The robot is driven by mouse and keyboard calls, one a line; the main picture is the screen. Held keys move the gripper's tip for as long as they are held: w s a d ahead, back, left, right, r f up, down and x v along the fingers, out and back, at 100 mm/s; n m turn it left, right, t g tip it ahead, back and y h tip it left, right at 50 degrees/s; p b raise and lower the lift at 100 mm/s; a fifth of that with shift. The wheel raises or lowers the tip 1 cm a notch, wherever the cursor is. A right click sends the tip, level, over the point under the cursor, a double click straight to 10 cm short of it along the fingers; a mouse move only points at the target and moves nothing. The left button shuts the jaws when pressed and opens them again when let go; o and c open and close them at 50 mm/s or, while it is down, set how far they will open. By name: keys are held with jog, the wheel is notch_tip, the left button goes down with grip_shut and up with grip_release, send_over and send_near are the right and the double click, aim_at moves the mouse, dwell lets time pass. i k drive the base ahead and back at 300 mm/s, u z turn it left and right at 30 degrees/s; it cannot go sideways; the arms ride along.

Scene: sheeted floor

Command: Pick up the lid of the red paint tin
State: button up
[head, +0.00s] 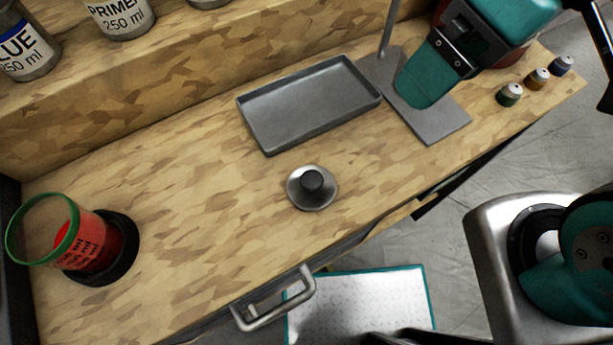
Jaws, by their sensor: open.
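A round silver lid with a dark knob (312,187) lies flat on the wooden bench, just in front of a grey tray. A dark red rounded thing (513,55) shows partly behind my arm at the upper right; whether it is the red paint tin I cannot tell, as my arm hides most of it. My gripper (424,92) is at the upper right, over a grey stand plate, to the right of and behind the lid, well apart from it. Its jaws are open; one teal finger shows, the other is hidden. I see nothing between them.
The grey tray (270,131) is empty. A grey stand plate (451,124) with a pole stands beside it. A red-marked cup with a green rim (88,240) stands in a black ring at left. Small pots (510,95) are at right. Bare bench surrounds the lid.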

aim_at(309, 186)
jog(key=z, duration=0.1)
jog(key=k, duration=1.4)
jog(key=u, duration=0.95)
jog(key=i, duration=0.5)
jog(key=z, duration=0.05)
